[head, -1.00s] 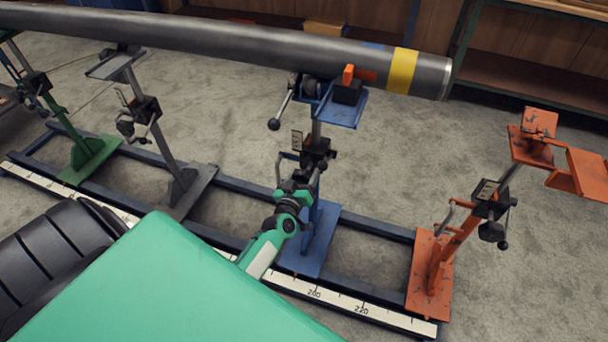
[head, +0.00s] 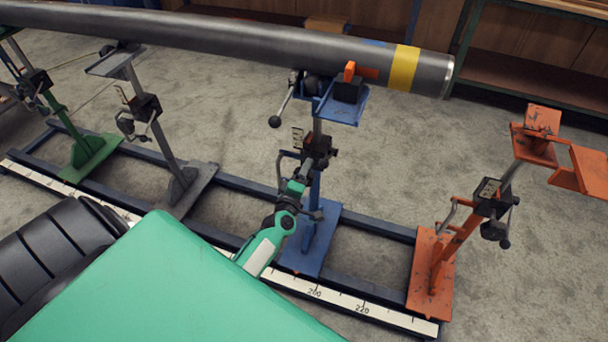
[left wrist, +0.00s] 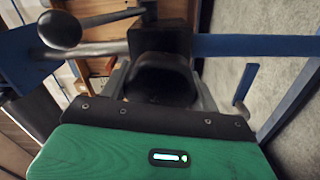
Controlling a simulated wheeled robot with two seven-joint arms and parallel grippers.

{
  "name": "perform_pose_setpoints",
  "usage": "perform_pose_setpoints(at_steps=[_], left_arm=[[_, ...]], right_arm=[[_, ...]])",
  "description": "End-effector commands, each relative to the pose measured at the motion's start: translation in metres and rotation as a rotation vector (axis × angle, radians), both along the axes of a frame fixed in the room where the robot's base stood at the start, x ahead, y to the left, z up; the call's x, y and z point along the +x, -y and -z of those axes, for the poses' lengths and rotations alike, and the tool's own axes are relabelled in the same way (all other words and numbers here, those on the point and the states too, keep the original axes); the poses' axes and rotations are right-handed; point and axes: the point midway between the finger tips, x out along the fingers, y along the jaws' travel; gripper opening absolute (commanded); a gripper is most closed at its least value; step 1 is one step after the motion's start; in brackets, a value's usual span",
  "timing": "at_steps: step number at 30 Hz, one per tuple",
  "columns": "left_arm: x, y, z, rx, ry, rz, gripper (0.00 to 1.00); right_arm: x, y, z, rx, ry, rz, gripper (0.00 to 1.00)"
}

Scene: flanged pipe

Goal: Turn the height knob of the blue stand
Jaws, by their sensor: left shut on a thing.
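The blue stand (head: 316,235) stands on the rail below the pipe, with a dark clamp block on its post. My left gripper (head: 304,170) reaches this block from the front and below, and its fingertips are small and partly hidden in the head view. In the left wrist view a round black height knob (left wrist: 160,78) sits between the fingers, below a dark block. My left gripper is shut on this knob. My right gripper is not in view.
The grey pipe (head: 230,46) with a yellow band lies across the stand tops. A ball-ended lever (head: 276,121) sticks out left of the blue stand's head. A grey stand (head: 184,190) is to the left and an orange stand (head: 432,270) to the right.

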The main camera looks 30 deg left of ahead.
Motion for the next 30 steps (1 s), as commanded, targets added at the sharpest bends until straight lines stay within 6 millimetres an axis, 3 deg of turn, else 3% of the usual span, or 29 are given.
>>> perform_pose_setpoints(at_steps=[15, 30], left_arm=[[-0.001, 0.0, 0.004, -0.448, 0.107, -0.001, 0.39], [-0.001, 0.0, 0.004, -0.654, 0.155, -0.002, 0.39]], right_arm=[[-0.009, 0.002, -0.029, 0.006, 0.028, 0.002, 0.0], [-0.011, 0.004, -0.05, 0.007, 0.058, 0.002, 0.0]])
